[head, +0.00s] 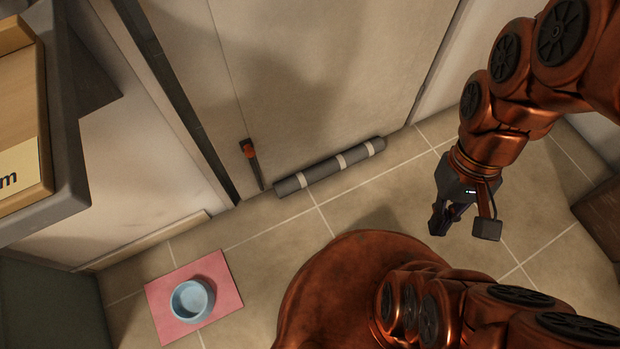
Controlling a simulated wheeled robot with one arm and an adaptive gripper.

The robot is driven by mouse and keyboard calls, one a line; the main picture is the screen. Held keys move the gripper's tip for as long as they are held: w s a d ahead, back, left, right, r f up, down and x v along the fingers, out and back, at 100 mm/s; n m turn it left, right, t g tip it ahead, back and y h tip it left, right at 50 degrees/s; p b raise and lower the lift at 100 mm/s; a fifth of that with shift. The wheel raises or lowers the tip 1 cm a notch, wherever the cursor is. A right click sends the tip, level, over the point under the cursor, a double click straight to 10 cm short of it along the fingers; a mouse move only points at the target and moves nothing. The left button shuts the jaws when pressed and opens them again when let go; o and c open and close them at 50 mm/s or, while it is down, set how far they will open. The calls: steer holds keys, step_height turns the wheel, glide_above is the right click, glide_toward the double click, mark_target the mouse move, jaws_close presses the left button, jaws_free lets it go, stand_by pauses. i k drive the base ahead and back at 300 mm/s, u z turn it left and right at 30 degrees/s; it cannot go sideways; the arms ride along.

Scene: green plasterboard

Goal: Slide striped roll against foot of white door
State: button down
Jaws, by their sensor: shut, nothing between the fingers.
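The striped roll (325,168), dark grey with pale bands, lies on the tiled floor along the foot of the white door (320,70). It looks close against the door's lower edge; from this angle I cannot tell whether it touches along its whole length. My gripper (437,229) is shut and empty, to the right of the roll and nearer to my base, apart from it. The roll is fully visible.
A blue bowl (192,300) stands on a pink mat (228,285) at lower left. A grey shelf with a wooden box (20,95) is at far left. A brown box (602,222) stands at right. Floor between roll and gripper is clear.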

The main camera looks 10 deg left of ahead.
mark_target(285, 187)
steer(key=z, duration=1.1)
steer(key=k, duration=1.8)
steer(key=u, duration=2.3)
